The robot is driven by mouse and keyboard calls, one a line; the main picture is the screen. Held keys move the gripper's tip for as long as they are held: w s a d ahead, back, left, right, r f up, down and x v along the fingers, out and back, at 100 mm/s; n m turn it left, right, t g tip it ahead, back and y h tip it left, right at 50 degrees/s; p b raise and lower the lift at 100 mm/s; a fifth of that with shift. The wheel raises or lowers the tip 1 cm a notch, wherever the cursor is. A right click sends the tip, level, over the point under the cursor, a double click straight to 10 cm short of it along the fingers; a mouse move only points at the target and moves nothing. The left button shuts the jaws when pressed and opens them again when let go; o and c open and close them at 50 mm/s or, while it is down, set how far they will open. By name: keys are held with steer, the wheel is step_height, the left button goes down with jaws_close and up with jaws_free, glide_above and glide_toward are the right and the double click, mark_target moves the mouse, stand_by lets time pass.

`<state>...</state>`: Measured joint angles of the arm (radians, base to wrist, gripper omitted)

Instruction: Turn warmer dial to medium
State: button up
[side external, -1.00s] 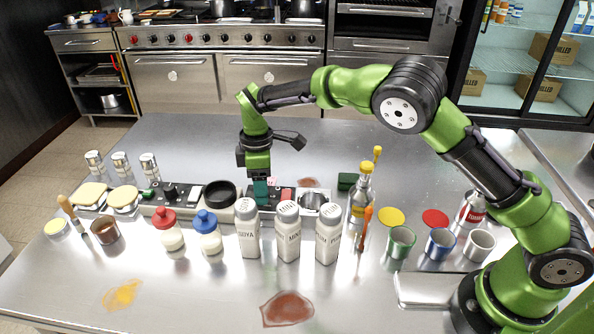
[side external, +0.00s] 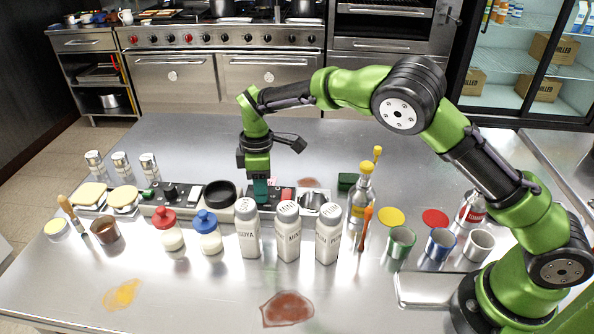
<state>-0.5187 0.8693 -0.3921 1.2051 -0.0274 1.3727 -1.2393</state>
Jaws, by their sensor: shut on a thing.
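My gripper (side external: 261,200) points straight down over the right part of the low row of control units. Its teal fingers are shut on a dial there, which they and the bottles in front hide almost wholly. The dial's setting and marks cannot be read. Right beside the fingers, the same unit (side external: 274,207) shows a red switch (side external: 287,195) and a metal well (side external: 312,199). A second unit to the left has a black dial (side external: 170,191), a pale switch (side external: 195,191) and a round black dish (side external: 220,193).
White shaker bottles (side external: 288,235) stand close in front of my gripper. Red-capped (side external: 170,233) and blue-capped (side external: 208,235) bottles stand to their left. A clear bottle (side external: 361,200) with a yellow top stands to the right.

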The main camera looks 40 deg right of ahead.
steer(key=m, duration=0.7)
steer(key=shift+s+m, duration=0.1)
steer(key=shift+m, duration=0.3)
steer(key=m, duration=0.4)
steer(key=shift+a+m, duration=0.1)
steer(key=shift+m, duration=0.2)
steer(key=m, duration=0.3)
steer(key=shift+a+m+t, duration=0.1)
steer(key=shift+m+t, duration=0.2)
steer(key=m, duration=1)
steer(key=shift+a+r+m, duration=0.1)
steer(key=shift+m, duration=0.3)
